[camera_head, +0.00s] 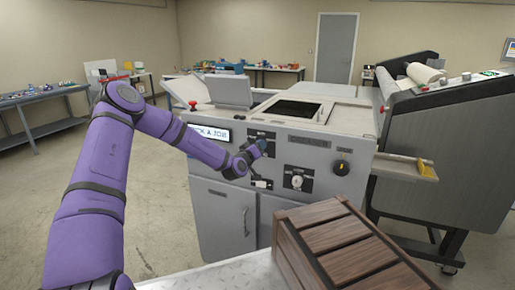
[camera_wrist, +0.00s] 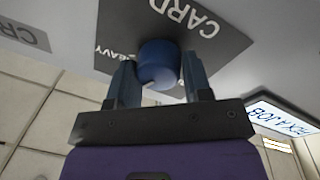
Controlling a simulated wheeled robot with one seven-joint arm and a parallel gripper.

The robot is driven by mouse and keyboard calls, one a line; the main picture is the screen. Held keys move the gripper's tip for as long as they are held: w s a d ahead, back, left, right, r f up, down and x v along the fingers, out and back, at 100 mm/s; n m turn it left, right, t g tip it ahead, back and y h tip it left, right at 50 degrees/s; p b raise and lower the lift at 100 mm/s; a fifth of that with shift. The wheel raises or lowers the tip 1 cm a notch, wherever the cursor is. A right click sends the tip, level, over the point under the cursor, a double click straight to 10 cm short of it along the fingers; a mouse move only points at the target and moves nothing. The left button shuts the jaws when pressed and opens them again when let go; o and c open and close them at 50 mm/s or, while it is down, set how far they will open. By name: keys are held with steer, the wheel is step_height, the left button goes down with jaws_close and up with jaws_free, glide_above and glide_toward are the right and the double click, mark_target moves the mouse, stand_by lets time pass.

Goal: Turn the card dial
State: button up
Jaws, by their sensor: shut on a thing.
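The card dial (camera_wrist: 159,62) is a round blue knob on a dark plate with the words CARD and HEAVY in the wrist view. In the head view the blue dial (camera_head: 261,145) shows on the grey machine's front panel, partly behind my gripper. My gripper (camera_wrist: 160,80) has one finger on each side of the dial and is shut on it. A pale mark shows on the dial's near edge. In the head view my gripper (camera_head: 254,151) reaches the panel from the left. The fingertips' exact contact is partly hidden.
Right of the dial are a pale knob (camera_head: 297,181) and a black knob (camera_head: 341,168). A red button (camera_head: 193,104) stands at the left. A wooden crate (camera_head: 345,250) is in front.

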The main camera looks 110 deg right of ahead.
steer(key=shift+a+f+n+t+h, duration=0.1)
steer(key=shift+n+t+h, duration=0.25)
steer(key=shift+n, duration=2.6)
steer(key=shift+d+f+n+t+h, duration=0.1)
steer(key=shift+n+t+h, duration=0.2)
steer(key=shift+n, duration=2.6)
steer(key=shift+a+n+t+h, duration=0.1)
steer(key=shift+n+t+h, duration=0.2)
steer(key=shift+n, duration=2.65)
steer(key=shift+s, duration=0.1)
steer(key=o, duration=0.9)
steer(key=v, duration=1.1)
